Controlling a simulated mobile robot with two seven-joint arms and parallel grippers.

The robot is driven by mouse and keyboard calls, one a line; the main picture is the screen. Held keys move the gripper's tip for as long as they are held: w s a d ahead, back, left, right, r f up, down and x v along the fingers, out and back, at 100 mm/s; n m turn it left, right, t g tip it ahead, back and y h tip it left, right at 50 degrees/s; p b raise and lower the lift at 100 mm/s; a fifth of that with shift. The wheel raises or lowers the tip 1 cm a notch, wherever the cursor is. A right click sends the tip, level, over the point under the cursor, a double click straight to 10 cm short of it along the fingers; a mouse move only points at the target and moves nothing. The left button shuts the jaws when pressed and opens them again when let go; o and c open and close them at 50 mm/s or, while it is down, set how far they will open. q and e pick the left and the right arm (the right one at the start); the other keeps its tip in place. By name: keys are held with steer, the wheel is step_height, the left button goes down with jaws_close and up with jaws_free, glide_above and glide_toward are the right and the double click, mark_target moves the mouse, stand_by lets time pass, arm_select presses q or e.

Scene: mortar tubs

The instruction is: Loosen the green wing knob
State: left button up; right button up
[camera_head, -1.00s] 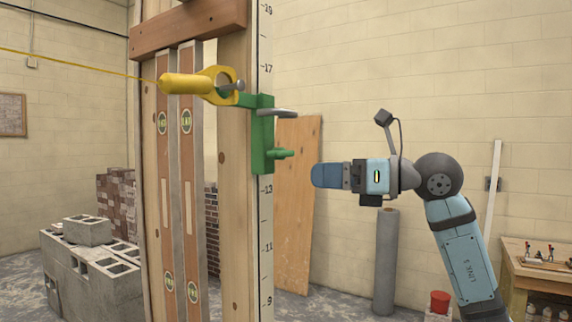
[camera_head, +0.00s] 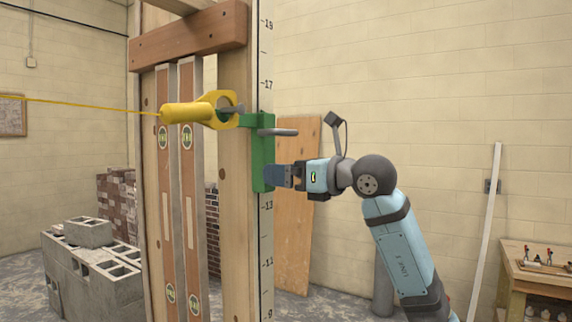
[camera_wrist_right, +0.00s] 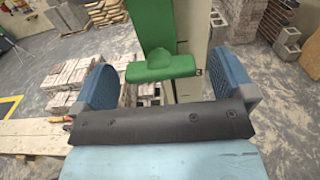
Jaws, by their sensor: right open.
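The green bracket (camera_head: 262,150) is fixed on the edge of the upright wooden post, with a grey bar (camera_head: 278,132) sticking out to the right. The green wing knob (camera_wrist_right: 160,66) shows in the right wrist view, its wings lying across the picture. My right gripper (camera_head: 272,175) is at the bracket's lower part, and its fingers hide the knob in the head view. In the right wrist view its blue fingers (camera_wrist_right: 158,72) are open, one on each side of the knob, with a gap at both wing ends. My left gripper is not in view.
A yellow line holder (camera_head: 195,112) with a taut yellow string hangs on a nail above the bracket. Two spirit levels (camera_head: 175,190) stand left of the post. Grey blocks (camera_head: 88,232) are lower left, and a plywood sheet (camera_head: 296,235) leans behind my gripper.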

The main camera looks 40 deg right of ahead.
steer(key=shift+w+a, duration=0.2)
steer(key=shift+w, duration=0.15)
steer(key=shift+c, duration=0.5)
steer(key=c, duration=0.8)
